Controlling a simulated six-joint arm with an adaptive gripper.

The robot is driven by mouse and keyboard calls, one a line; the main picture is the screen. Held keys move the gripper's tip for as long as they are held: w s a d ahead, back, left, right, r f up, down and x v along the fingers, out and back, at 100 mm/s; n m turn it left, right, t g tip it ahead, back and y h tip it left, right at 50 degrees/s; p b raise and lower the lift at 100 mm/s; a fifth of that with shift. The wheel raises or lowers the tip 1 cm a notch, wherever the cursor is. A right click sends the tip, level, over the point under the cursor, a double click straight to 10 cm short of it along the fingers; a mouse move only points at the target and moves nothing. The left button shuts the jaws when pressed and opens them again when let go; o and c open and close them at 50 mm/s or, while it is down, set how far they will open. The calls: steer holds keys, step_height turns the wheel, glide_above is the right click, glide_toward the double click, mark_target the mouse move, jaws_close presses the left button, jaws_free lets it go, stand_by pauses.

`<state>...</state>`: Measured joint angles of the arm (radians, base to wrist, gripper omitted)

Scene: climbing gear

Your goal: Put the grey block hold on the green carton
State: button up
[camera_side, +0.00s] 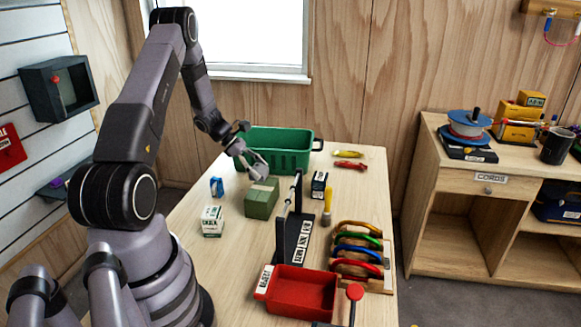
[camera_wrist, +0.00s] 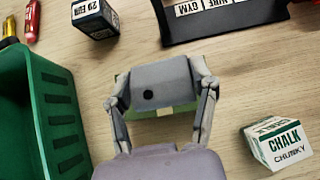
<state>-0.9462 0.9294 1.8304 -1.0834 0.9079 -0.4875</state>
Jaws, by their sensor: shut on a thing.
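The grey block hold (camera_wrist: 160,88), with a dark round hole, is between the two fingers of my gripper (camera_wrist: 161,84) in the wrist view. My gripper (camera_side: 250,160) is shut on it, pointing down. The green carton (camera_side: 262,203) stands on the table right below my gripper in the side view. In the wrist view the carton (camera_wrist: 150,113) shows as a thin green strip behind the hold, which hides most of it. I cannot tell whether the hold touches the carton's top.
A green crate (camera_side: 285,160) stands just behind the carton. A chalk box (camera_side: 212,222), a small blue box (camera_side: 216,187) and a dark box (camera_side: 319,185) are around it. A black stand with a bar (camera_side: 292,240) is to its right, with a red tray (camera_side: 300,292) in front.

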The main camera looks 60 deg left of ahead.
mark_target(262, 188)
steer(key=shift+w+a+f, duration=0.25)
steer(key=shift+w+f, duration=0.15)
steer(key=shift+f, duration=0.15)
steer(key=shift+w+a+f, duration=0.1)
steer(key=shift+f, duration=1.6)
steer(key=shift+f, duration=0.1)
steer(key=o, duration=1.1)
steer(key=shift+o, duration=0.2)
